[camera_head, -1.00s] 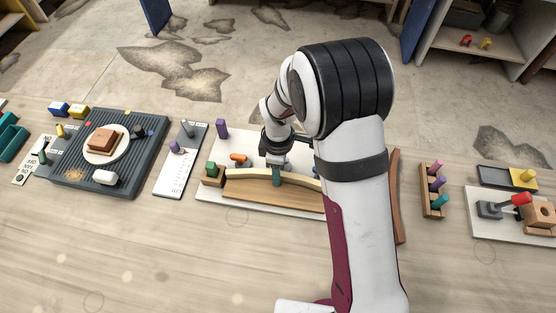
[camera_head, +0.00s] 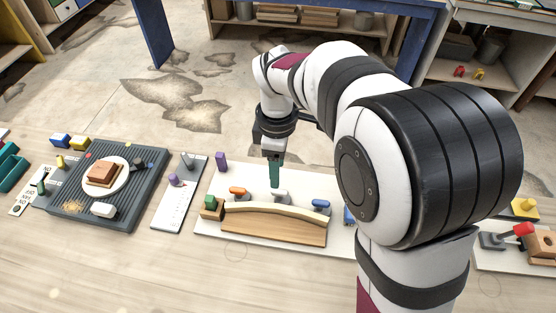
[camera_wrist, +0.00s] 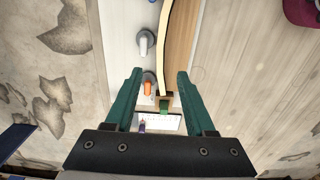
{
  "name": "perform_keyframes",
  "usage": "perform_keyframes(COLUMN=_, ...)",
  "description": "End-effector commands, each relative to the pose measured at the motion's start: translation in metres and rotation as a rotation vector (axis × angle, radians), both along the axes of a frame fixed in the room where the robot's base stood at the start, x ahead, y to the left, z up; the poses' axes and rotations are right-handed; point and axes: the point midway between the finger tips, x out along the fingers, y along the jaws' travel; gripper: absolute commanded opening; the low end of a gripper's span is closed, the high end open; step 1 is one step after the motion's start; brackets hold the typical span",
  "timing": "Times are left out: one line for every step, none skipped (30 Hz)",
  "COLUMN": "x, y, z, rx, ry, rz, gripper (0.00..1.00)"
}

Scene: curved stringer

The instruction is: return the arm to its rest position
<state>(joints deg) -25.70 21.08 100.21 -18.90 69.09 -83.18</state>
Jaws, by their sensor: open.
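My gripper (camera_head: 274,172) hangs with its teal fingers pointing down above the white board, apart from the things on it. In the wrist view the two teal fingers of my gripper (camera_wrist: 158,80) are spread wide with nothing between them. Below it, a curved wooden stringer (camera_head: 275,210) lies along a wooden block (camera_head: 275,228) on the white board (camera_head: 212,240). An orange-topped clamp (camera_head: 238,191), a white clamp (camera_head: 282,196) and a blue clamp (camera_head: 320,205) stand behind the stringer. The board's right end is hidden by my arm.
A grey ribbed tray (camera_head: 140,195) with a plate and small blocks is at the left. A white card (camera_head: 172,212) with pegs lies beside it. A red-handled fixture (camera_head: 522,230) is at the right. The bench front is clear.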

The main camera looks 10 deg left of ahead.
Motion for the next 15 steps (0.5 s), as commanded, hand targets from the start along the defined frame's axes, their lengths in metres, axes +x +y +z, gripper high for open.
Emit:
perform_keyframes(x=0.0, y=0.0, z=0.0, rx=0.0, ry=0.0, rz=0.0, gripper=0.55)
perform_keyframes(x=0.0, y=0.0, z=0.0, rx=0.0, ry=0.0, rz=0.0, gripper=0.55)
perform_keyframes(x=0.0, y=0.0, z=0.0, rx=0.0, ry=0.0, rz=0.0, gripper=0.55)
perform_keyframes(x=0.0, y=0.0, z=0.0, rx=0.0, ry=0.0, rz=0.0, gripper=0.55)
perform_keyframes(x=0.0, y=0.0, z=0.0, rx=0.0, ry=0.0, rz=0.0, gripper=0.55)
perform_keyframes(x=0.0, y=0.0, z=0.0, rx=0.0, ry=0.0, rz=0.0, gripper=0.55)
perform_keyframes(x=0.0, y=0.0, z=0.0, rx=0.0, ry=0.0, rz=-0.003, gripper=0.55)
perform_keyframes(x=-0.002, y=-0.003, z=0.002, rx=0.001, ry=0.0, rz=-0.021, gripper=0.55)
perform_keyframes(x=-0.006, y=-0.011, z=0.007, rx=0.006, ry=0.001, rz=-0.085, gripper=0.55)
perform_keyframes(x=-0.014, y=-0.021, z=0.014, rx=0.011, ry=0.003, rz=-0.17, gripper=0.55)
perform_keyframes(x=-0.025, y=-0.035, z=0.022, rx=0.018, ry=0.007, rz=-0.293, gripper=0.55)
perform_keyframes(x=-0.045, y=-0.056, z=0.034, rx=0.03, ry=0.018, rz=-0.501, gripper=0.55)
perform_keyframes(x=-0.064, y=-0.073, z=0.041, rx=0.04, ry=0.028, rz=-0.675, gripper=0.55)
perform_keyframes(x=-0.084, y=-0.087, z=0.047, rx=0.047, ry=0.041, rz=-0.853, gripper=0.55)
perform_keyframes(x=-0.111, y=-0.103, z=0.051, rx=0.058, ry=0.06, rz=-1.084, gripper=0.55)
